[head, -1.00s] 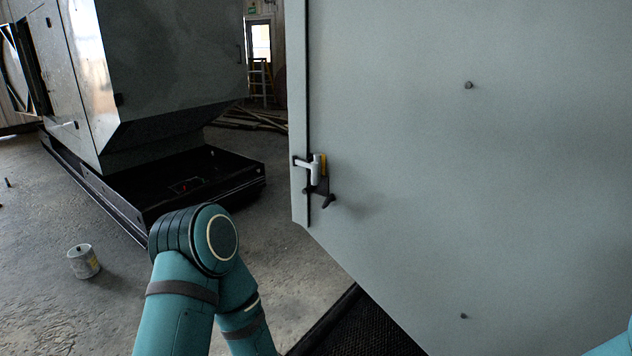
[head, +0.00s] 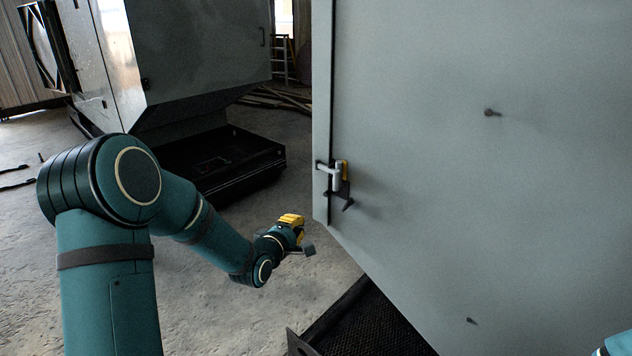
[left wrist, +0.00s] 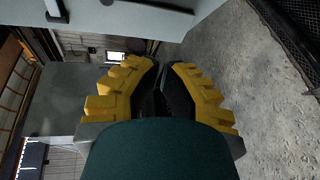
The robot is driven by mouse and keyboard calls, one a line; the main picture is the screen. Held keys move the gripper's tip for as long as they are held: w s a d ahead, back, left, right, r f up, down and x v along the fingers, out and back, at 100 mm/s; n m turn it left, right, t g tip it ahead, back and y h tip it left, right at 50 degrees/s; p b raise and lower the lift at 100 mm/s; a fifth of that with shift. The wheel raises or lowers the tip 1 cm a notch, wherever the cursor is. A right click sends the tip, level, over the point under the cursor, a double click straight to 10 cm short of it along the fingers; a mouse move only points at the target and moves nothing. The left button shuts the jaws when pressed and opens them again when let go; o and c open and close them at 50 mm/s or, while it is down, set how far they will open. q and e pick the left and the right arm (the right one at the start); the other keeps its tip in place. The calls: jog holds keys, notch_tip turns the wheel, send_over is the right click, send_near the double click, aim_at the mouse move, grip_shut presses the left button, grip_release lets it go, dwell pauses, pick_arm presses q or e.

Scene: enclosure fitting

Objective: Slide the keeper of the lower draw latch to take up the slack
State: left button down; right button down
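The draw latch (head: 336,172) sits at the left edge of the large grey enclosure panel (head: 430,130). It has a pale bar and upright, a yellow strip behind it and a dark, angled piece below. Which part is the keeper is too small to tell. My left gripper (head: 296,226) is below and left of the latch, apart from it. In the left wrist view its yellow, black-padded fingers (left wrist: 163,75) are close together with nothing between them. A pale panel fills the top of that view. My right gripper is out of view.
Another grey enclosure (head: 200,60) on a black base stands at the back left. Concrete floor (head: 230,315) between them is open.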

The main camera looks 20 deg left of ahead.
pick_arm(q)
jog(key=n+t, duration=0.1)
jog(key=n, duration=0.1)
send_near(318, 185)
jog(key=s+a+f, duration=0.1)
jog(key=s+a, duration=0.1)
jog(key=a, duration=0.1)
jog(key=w+d, duration=0.1)
jog(key=w, duration=0.2)
jog(key=w+d+p, duration=0.1)
jog(key=w, duration=0.2)
jog(key=w+d+p, duration=0.1)
jog(key=w, duration=0.2)
jog(key=shift+d+r, duration=0.1)
jog(key=shift+d, duration=0.1)
jog(key=shift+s+d+p, duration=0.15)
jog(key=shift+d+p, duration=0.2)
